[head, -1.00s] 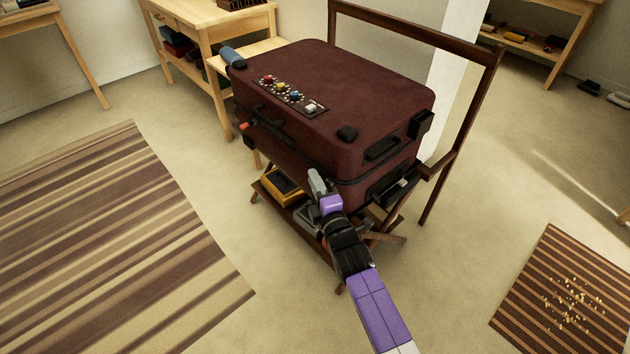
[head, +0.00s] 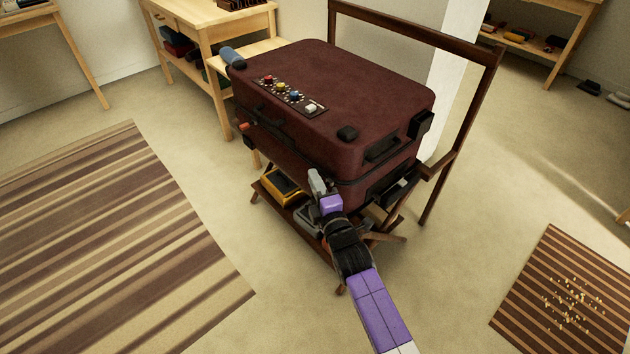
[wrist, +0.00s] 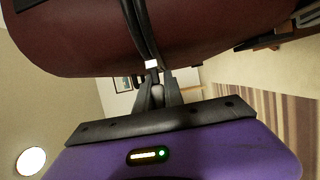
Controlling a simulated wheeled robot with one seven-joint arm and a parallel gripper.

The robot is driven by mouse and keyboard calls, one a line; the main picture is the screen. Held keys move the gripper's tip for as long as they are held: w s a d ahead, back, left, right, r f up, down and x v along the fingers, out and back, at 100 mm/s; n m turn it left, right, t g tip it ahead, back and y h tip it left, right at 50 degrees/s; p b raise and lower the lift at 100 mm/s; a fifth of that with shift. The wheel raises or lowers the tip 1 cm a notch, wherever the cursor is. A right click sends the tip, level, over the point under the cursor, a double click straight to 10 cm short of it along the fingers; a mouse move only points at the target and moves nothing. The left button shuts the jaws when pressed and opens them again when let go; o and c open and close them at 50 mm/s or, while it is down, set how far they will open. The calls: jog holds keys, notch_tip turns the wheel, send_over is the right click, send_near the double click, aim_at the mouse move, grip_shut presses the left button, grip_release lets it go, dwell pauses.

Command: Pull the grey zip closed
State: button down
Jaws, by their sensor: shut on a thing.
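The dark red suitcase (head: 335,95) lies flat with its lid down on a wooden stand. A dark seam band (wrist: 137,22) runs around its side and down to my gripper in the wrist view. My gripper (head: 317,180) is at the suitcase's near corner, at seam height. In the wrist view its fingers (wrist: 157,92) are closed together just below a small pale piece on the seam, which looks like the grey zip (wrist: 151,65). The fingers hide part of it. In the head view the zip is hidden behind my gripper.
The stand's dark wooden frame (head: 478,110) rises behind and right of the suitcase. A yellow-and-black box (head: 283,186) sits on the stand's shelf below. Coloured knobs (head: 281,87) are on the lid. The floor between the striped rug (head: 110,240) and the stand is clear.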

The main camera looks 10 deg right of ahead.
jog(key=shift+f, duration=0.1)
dwell(0.3)
jog(key=w+a+b, duration=0.7)
jog(key=w+b, duration=0.5)
jog(key=b, duration=0.2)
jog(key=shift+w+b, duration=0.2)
jog(key=shift+b, duration=0.1)
jog(key=c, duration=1.4)
grip_release()
jog(key=shift+a, duration=0.1)
jog(key=shift+c, duration=0.2)
